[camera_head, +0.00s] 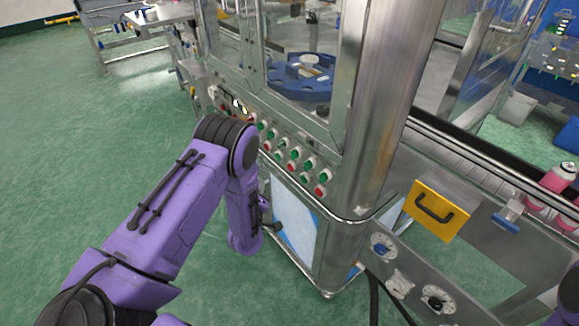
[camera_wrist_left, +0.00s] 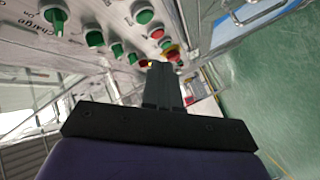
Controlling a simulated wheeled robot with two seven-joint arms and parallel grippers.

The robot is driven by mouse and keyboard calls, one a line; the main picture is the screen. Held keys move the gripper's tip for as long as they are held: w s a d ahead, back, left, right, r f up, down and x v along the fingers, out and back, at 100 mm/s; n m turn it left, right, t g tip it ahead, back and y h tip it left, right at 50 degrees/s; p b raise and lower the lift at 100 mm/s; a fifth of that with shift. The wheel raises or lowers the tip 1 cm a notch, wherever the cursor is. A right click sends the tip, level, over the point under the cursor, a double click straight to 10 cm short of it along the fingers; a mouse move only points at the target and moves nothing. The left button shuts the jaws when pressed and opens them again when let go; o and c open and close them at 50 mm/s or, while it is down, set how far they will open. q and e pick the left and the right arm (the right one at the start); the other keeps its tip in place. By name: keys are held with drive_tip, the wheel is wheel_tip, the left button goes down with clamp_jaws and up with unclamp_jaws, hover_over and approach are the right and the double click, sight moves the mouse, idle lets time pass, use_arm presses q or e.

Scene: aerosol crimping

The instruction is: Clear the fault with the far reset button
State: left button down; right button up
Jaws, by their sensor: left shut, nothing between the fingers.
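The button panel (camera_head: 285,140) runs along the front of the machine, with rows of red and green buttons, several dark knobs and yellow parts at its far end. Which button is the far reset button I cannot read. My left arm (camera_head: 165,210) reaches to the panel; its forearm hides part of the panel's far half, and my left gripper is hard to make out there. In the left wrist view, the left gripper (camera_wrist_left: 158,68) is shut and empty. Its dark fingers point at the red button with a yellow base (camera_wrist_left: 171,51), overlapping its edge; contact cannot be told.
A metal post (camera_head: 385,90) stands beside the panel. A yellow plate with a black handle (camera_head: 436,208) and a conveyor with pink cans (camera_head: 562,178) are at right. Below the panel is a cabinet door (camera_head: 293,222). Green floor (camera_head: 90,150) is clear at left.

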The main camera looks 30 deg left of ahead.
sight(291, 167)
use_arm(q)
drive_tip(key=w+d+b, duration=0.3)
drive_tip(key=w, duration=0.5)
drive_tip(key=shift+d, duration=0.2)
idle(0.3)
drive_tip(key=shift+w+f, duration=0.1)
drive_tip(key=shift+w, duration=0.05)
idle(1.7)
drive_tip(key=shift+w+d+b, duration=0.15)
drive_tip(key=shift+w+b, duration=0.15)
drive_tip(key=shift+b, duration=0.05)
drive_tip(key=shift+w+d, duration=0.15)
drive_tip(key=shift+w, duration=0.2)
idle(0.5)
idle(0.3)
drive_tip(key=shift+s+a, duration=0.3)
drive_tip(key=shift+s, duration=0.45)
